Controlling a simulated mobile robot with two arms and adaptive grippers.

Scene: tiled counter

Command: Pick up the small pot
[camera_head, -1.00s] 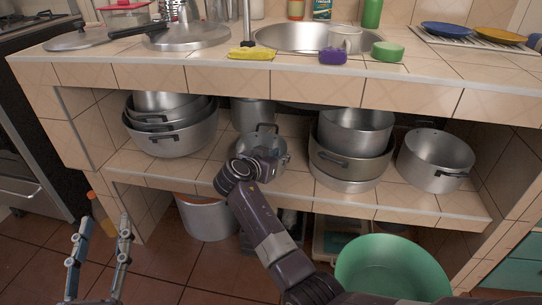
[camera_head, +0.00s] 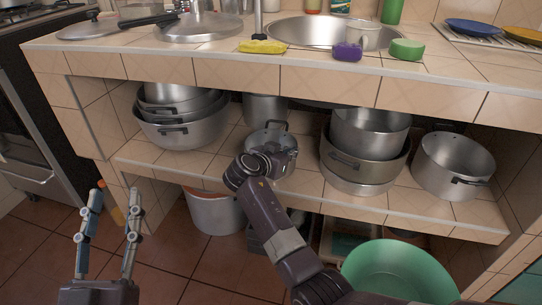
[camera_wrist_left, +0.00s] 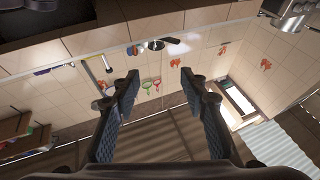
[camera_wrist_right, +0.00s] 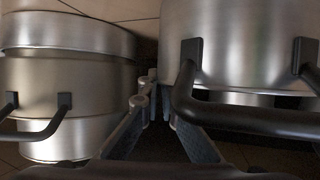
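The small pot (camera_head: 268,139) is a metal pot with dark handles on the middle of the shelf under the counter. My right wrist partly covers it in the head view. In the right wrist view the metal pot (camera_wrist_right: 240,45) fills the upper right, and its dark handle (camera_wrist_right: 250,118) crosses close to the fingers. My right gripper (camera_wrist_right: 153,88) has its fingers converging beside the handle's left bend. Whether they enclose the handle is unclear. My left gripper (camera_head: 116,194) is open and empty, away from the shelf at the lower left. Its spread fingers (camera_wrist_left: 158,85) also show in the left wrist view.
A stack of pots (camera_head: 180,130) stands left on the shelf. Another stack (camera_head: 364,160) and a single pot (camera_head: 453,165) stand to the right. A tall pot (camera_head: 265,108) is behind the small one. The countertop (camera_head: 215,45) overhangs the shelf. A green basin (camera_head: 395,262) is below.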

